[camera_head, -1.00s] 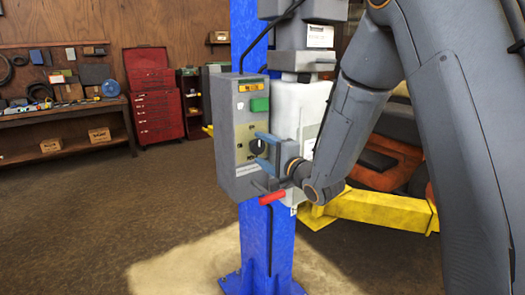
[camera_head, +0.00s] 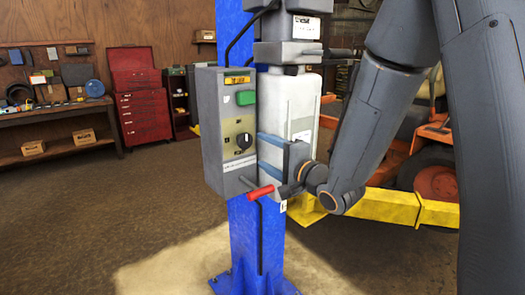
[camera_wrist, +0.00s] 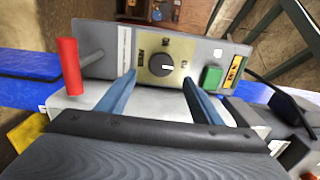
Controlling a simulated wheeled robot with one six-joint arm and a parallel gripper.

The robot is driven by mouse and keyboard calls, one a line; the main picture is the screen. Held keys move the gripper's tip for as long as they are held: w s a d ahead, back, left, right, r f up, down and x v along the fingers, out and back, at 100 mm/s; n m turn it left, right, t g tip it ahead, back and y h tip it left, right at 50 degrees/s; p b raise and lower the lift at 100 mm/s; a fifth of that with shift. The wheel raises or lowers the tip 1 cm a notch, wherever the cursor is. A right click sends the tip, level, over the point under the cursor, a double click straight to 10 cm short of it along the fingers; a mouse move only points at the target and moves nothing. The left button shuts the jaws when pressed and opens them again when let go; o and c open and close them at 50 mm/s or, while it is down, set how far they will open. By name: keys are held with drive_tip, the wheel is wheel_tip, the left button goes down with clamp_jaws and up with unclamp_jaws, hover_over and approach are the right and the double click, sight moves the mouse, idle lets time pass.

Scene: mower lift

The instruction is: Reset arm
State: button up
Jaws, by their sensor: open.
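My gripper (camera_head: 270,156) is open and empty, to the right of the grey control box (camera_head: 212,150) on the blue post (camera_head: 262,235). In the wrist view its two blue fingers (camera_wrist: 158,98) point at the box face, with a gap to the black rotary knob (camera_wrist: 162,64). The knob also shows in the head view (camera_head: 244,141), clear of the fingers. A green button (camera_head: 246,98) sits above the knob. A red-handled lever (camera_head: 261,192) sticks out at the box's lower end and also shows at the left in the wrist view (camera_wrist: 69,66).
A yellow lift arm (camera_head: 395,206) runs right from the post, below an orange machine (camera_head: 436,180). A red tool cabinet (camera_head: 143,110) and a workbench (camera_head: 55,112) stand at the back left. The floor left of the post is clear.

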drive_tip(key=s+d+f+n+g+h, duration=0.55)
drive_tip(key=d+f+h, duration=0.25)
drive_tip(key=d+f, duration=0.35)
drive_tip(key=s+d+f+n+g+h, duration=0.1)
drive_tip(key=s+f+n+g, duration=0.2)
drive_tip(key=s, duration=0.7)
drive_tip(key=s+d+f+n+g+h+b, duration=0.1)
drive_tip(key=s+d+f+n+g, duration=0.1)
drive_tip(key=s+g, duration=0.3)
drive_tip(key=s+f+n, duration=0.1)
drive_tip(key=s, duration=0.3)
drive_tip(key=shift+s+d+f, duration=0.15)
drive_tip(key=shift+s, duration=0.25)
drive_tip(key=shift+c, duration=0.3)
